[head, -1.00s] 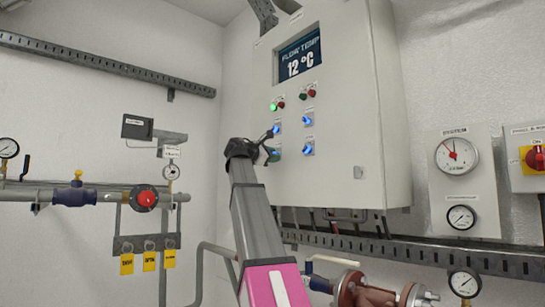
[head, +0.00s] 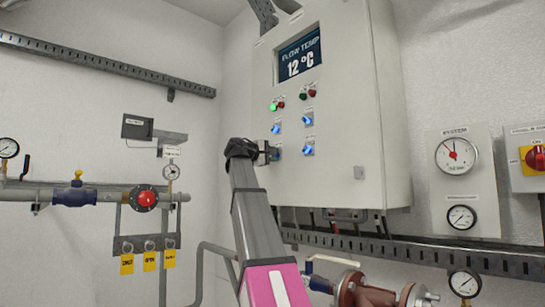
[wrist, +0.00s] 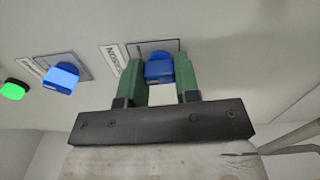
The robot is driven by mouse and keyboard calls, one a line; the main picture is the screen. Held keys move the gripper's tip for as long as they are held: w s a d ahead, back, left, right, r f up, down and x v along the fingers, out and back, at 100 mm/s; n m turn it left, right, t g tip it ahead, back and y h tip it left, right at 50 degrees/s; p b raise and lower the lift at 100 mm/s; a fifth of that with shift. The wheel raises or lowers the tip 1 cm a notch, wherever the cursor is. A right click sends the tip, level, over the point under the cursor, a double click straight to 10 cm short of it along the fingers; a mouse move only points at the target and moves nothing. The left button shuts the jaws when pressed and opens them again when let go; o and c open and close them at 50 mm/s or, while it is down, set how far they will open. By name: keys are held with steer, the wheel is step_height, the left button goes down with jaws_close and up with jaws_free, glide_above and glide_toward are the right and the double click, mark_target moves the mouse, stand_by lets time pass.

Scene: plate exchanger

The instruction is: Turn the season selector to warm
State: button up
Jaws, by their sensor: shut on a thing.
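The season selector (wrist: 159,70) is a blue knob on a small grey plate in the wrist view, beside a label that appears to read SEASON. My gripper (wrist: 158,83) is shut on it, with one green finger on each side of the knob. In the head view my gripper (head: 268,153) is at the lower left of the cabinet front, and the knob there is mostly hidden behind it. The selector's position marks are too small to read.
The grey control cabinet (head: 340,180) has a display (head: 300,55) reading 12 °C. Other blue knobs (head: 307,120) and lit buttons sit close by. A cable tray (head: 430,252) runs below the cabinet.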

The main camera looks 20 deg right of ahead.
steer(key=m, duration=0.4)
steer(key=shift+m, duration=0.3)
steer(key=shift+s+f+m, duration=0.1)
steer(key=shift+m, duration=2.5)
steer(key=o, duration=0.9)
steer(key=v, duration=1)
steer(key=shift+s+a, duration=0.1)
steer(key=shift+a, duration=0.3)
